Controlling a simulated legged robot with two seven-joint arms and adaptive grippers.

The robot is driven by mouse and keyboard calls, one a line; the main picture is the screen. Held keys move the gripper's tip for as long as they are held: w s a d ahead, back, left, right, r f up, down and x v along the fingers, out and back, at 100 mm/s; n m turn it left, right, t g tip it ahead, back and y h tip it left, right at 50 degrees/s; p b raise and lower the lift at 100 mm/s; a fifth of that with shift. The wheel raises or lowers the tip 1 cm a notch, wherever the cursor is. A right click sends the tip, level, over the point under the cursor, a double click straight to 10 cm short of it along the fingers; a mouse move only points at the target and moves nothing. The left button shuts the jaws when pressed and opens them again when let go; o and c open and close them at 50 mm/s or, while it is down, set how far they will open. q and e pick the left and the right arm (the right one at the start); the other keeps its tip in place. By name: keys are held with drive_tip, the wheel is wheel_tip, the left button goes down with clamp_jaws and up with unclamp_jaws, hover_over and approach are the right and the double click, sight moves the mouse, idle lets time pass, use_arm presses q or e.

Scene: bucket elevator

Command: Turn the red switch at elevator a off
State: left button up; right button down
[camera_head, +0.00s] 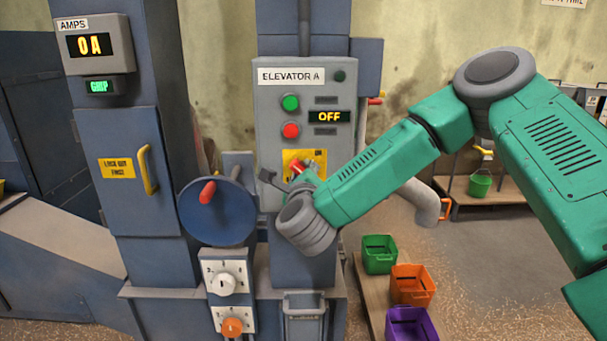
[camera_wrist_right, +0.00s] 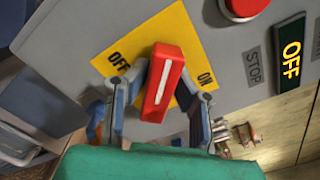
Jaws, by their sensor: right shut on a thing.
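The red switch (camera_head: 298,166) sits on a yellow plate (camera_head: 319,158) low on the grey ELEVATOR A panel (camera_head: 268,110). In the right wrist view, the red switch (camera_wrist_right: 163,85) has a white line and stands between the OFF label on the left and the ON label on the right. My right gripper (camera_head: 288,183) is at the switch, with its two fingers (camera_wrist_right: 162,102) on either side of the handle, shut on it. In the head view the gripper and wrist partly hide the plate. My left gripper is not in view.
The panel has a green button (camera_head: 290,102), a red button (camera_head: 291,130) and a display (camera_head: 329,117) reading OFF. A blue disc (camera_head: 217,212) with a red handle stands left of my right gripper. Green (camera_head: 379,254), orange (camera_head: 412,284) and purple (camera_head: 411,324) bins are below right.

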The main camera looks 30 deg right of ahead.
drive_tip(key=n, duration=0.5)
drive_tip(key=shift+a+f, duration=0.15)
drive_tip(key=shift+f, duration=0.05)
drive_tip(key=shift+f+n+p, duration=0.15)
drive_tip(key=shift+n+p, duration=0.3)
drive_tip(key=shift+n, duration=1.15)
drive_tip(key=shift+f+n, duration=0.2)
drive_tip(key=shift+n, duration=0.2)
drive_tip(key=c, duration=1.4)
unclamp_jaws()
drive_tip(key=shift+o, duration=0.2)
drive_tip(key=shift+w+a, duration=0.1)
drive_tip(key=shift+w, duration=0.05)
drive_tip(key=shift+r, duration=0.2)
